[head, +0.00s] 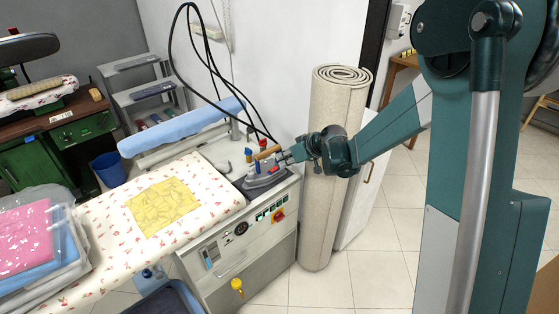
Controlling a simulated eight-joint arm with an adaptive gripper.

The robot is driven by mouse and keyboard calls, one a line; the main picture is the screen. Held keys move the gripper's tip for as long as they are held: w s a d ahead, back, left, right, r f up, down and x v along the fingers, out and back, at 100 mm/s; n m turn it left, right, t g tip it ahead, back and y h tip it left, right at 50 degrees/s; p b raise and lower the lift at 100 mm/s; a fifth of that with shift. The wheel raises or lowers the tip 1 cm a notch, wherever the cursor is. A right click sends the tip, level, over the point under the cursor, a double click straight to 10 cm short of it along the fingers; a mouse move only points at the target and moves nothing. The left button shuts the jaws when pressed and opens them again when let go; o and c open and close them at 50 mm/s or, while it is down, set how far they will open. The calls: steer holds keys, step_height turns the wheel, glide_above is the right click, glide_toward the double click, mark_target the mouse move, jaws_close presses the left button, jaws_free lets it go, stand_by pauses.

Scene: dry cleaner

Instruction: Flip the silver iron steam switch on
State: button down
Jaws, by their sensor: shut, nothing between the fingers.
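The silver iron (264,180) rests on a dark pad at the right end of the ironing station. It has a brown handle (267,152) and small blue and red parts near it. My gripper (281,160) is at the right side of the iron, its fingertips close to the handle and a red part. The fingers are shut and hold nothing. Whether they touch the iron I cannot tell. The steam switch is too small to make out for certain, and its position cannot be read.
The ironing board (95,225) carries a yellow cloth (162,205). Black cables loop above the iron. A rolled carpet (318,240) stands upright beside the station, close to my arm. The station's front panel (238,232) has switches and a red knob. Wrapped clothes (40,240) lie at left.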

steer(key=shift+s+p+v, duration=0.25)
steer(key=shift+p+v, duration=0.05)
steer(key=shift+v, duration=1.2)
steer(key=shift+a, duration=0.15)
steer(key=s+d+r+m+h, duration=0.2)
steer(key=s+d+r, duration=0.4)
steer(key=s+r, duration=0.3)
steer(key=s+d+r+m+h, duration=0.1)
steer(key=s+d+r+m, duration=0.1)
steer(key=s+d+r, duration=0.65)
steer(key=s+d+m+h, duration=0.2)
steer(key=s+d, duration=0.2)
steer(key=s, duration=0.8)
steer(key=s+d+f+m+t+h, duration=0.1)
steer(key=s+d, duration=0.4)
steer(key=s, duration=0.7)
steer(key=shift+s+d+f+m+t+h, duration=0.2)
steer(key=shift+s+f+m+t+h, duration=0.15)
steer(key=shift+m+h, duration=0.25)
